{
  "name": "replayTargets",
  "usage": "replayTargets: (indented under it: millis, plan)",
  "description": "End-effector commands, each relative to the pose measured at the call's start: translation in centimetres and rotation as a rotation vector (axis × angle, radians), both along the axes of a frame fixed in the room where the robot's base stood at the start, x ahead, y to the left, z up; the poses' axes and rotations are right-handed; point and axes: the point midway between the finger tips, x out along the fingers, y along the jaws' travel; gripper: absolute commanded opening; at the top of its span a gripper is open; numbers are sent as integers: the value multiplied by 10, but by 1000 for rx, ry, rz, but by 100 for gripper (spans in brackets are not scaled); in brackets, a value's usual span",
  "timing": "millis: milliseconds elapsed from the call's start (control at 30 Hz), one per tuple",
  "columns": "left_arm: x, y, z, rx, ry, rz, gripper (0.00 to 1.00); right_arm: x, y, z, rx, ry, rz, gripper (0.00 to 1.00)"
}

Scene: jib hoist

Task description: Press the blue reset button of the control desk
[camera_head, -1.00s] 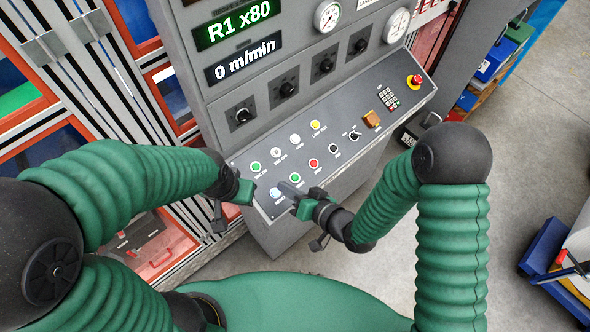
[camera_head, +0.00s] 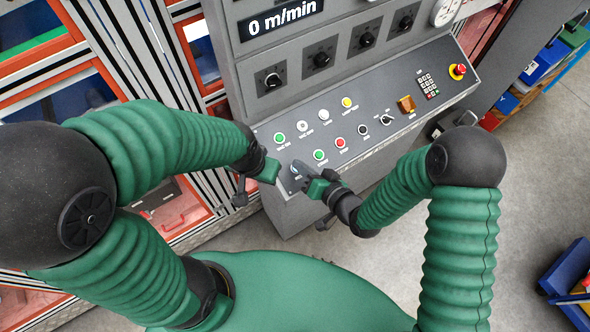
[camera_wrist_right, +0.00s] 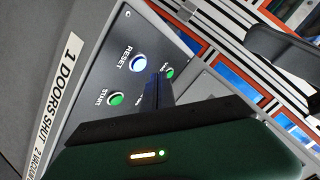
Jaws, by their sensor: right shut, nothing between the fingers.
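The control desk (camera_head: 375,108) slopes in front of me in the head view. Its blue reset button (camera_wrist_right: 138,64) is a lit, pale blue disc labelled RESET in the right wrist view. In the head view the reset button (camera_head: 293,171) is partly covered by my right fingertips. My right gripper (camera_head: 301,167) is shut and empty, its tips right by the button. In the wrist view the fingertips (camera_wrist_right: 160,88) appear just beside the button; contact cannot be told. My left gripper (camera_head: 270,171) is just left of the desk's near left corner; its jaws are not clear.
A green START button (camera_head: 320,154) and a red button (camera_head: 340,142) lie right of the reset button. Another green button (camera_head: 279,138) is above it. A red emergency stop (camera_head: 457,71) is at the far right. Red-framed shelving (camera_head: 165,210) stands left.

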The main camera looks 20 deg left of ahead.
Motion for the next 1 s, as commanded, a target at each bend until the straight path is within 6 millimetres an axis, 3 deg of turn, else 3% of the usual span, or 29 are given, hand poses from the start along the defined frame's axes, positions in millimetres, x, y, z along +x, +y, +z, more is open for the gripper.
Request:
replayTargets:
  millis: [33,200,1000]
  plan:
    - [0,0,-9,0,0,0,0,2,1,-9,1,0,-2,0]
    - [0,0,-13,0,0,-1,0,4,3,-14,1,0,-2,0]
    - [0,0,-12,0,0,0,0,4,4,-14,0,0,-1,0]
